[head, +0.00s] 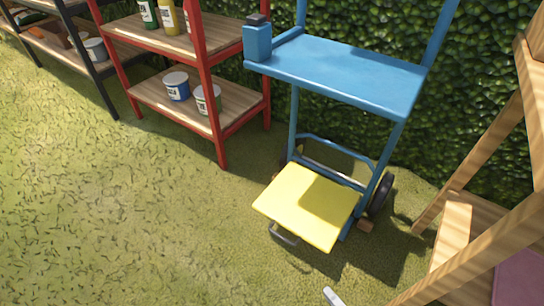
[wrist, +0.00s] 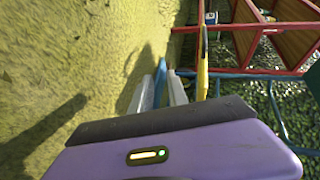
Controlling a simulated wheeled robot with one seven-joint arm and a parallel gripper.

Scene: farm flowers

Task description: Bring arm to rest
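My gripper (wrist: 160,85) shows in the wrist view as two pale grey fingers in front of a purple body, pointing out over the grass. The fingers stand apart. A blue strip shows between them; I cannot tell whether it lies behind them. In the head view only a small pale tip (head: 333,297) shows at the bottom edge, likely one of my fingers. The rest of my arm is hidden there.
A blue hand truck (head: 340,73) with a yellow plate (head: 305,205) stands ahead by the hedge. A red shelf (head: 221,140) with cans stands to its left, a dark shelf (head: 88,62) beyond. A wooden frame (head: 480,245) is at right. The left grass is clear.

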